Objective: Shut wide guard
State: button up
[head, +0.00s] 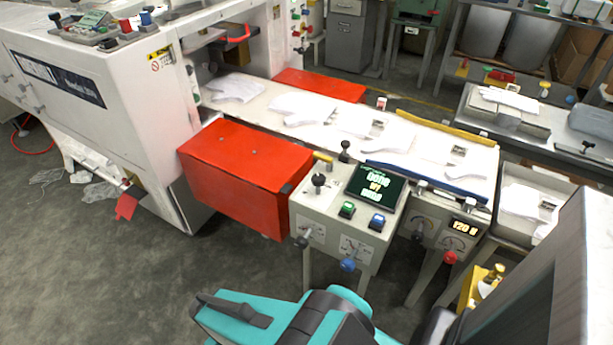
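A large red guard (245,170) shows on the near side of the conveyor, beside the white machine. Its broad top face and its front face are visible. It sticks out from the conveyor toward me, left of the control box. A second red panel (320,84) lies on the far side of the conveyor and is partly hidden by it. I cannot tell for sure which one is the wide guard. Teal and black parts of my arm fill the bottom middle, well below and apart from the near red guard. No gripper fingers can be made out.
The control box (327,222) with knobs and a lit screen (377,187) stands right of the near guard. White gloves (300,106) lie on the conveyor. The grey floor (130,270) in front is mostly clear. A steel table (560,135) stands at the right.

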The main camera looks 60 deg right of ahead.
aim_at(275, 160)
jog(key=z, duration=0.6)
jog(key=k, duration=1.3)
jog(key=u, duration=0.85)
jog(key=i, duration=1)
jog(key=z, duration=0.1)
